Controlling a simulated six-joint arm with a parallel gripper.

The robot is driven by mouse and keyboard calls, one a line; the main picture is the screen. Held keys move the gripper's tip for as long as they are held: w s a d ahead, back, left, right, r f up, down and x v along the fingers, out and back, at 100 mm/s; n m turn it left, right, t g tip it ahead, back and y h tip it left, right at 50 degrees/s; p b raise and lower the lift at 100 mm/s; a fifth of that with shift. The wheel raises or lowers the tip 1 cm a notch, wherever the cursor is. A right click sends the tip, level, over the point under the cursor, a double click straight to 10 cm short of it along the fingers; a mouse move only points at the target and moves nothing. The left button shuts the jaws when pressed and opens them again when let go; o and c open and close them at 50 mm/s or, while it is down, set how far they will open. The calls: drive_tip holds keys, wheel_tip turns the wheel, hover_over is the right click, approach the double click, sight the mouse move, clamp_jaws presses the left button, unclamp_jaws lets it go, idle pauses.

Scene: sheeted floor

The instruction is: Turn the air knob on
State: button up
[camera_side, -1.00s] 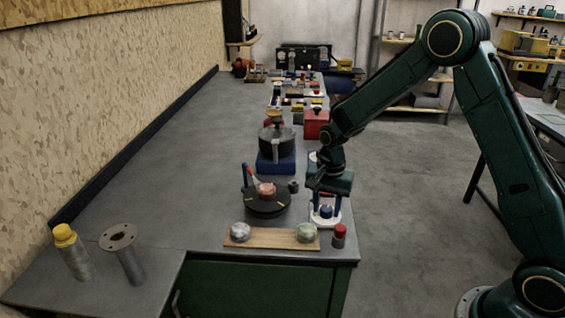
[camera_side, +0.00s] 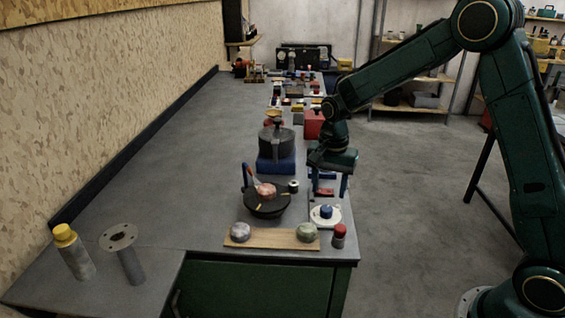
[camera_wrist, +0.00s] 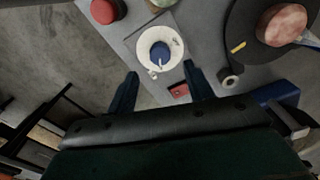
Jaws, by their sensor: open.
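A white round disc (camera_side: 331,220) with a blue knob (camera_side: 326,211) in its middle lies near the right front of the bench. I cannot tell for sure that this is the air knob. In the wrist view the disc (camera_wrist: 174,40) sits on a grey plate, with the blue knob (camera_wrist: 160,53) in its centre and small white pieces at its lower rim. My gripper (camera_side: 328,196) is open and empty, fingers pointing down, above and behind the disc. In the wrist view my fingertips (camera_wrist: 161,70) are wide apart, just below the disc, touching nothing I can see.
A small red block (camera_wrist: 179,91) lies near the right finger. A black round plate (camera_side: 267,206) with a pinkish lump is to the left. A wooden board (camera_side: 270,239) with two stones and a red-topped cylinder (camera_side: 339,235) stand in front. A pot (camera_side: 276,143) on a blue block is behind.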

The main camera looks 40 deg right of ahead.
sight(327, 208)
wheel_tip(327, 208, up, 8)
drive_tip(key=shift+f, duration=0.25)
idle(0.4)
drive_tip(key=s+a+r+n+t, duration=0.25)
drive_tip(key=s+r+n, duration=0.35)
drive_tip(key=s+r, duration=0.55)
drive_tip(key=s+f+n+t, duration=0.1)
drive_tip(key=s+n+t, duration=0.2)
drive_tip(key=s, duration=1.2)
drive_tip(key=n, duration=0.3)
drive_tip(key=shift+a+f+n, duration=0.15)
drive_tip(key=shift+f+n, duration=0.15)
drive_tip(key=shift+f, duration=0.05)
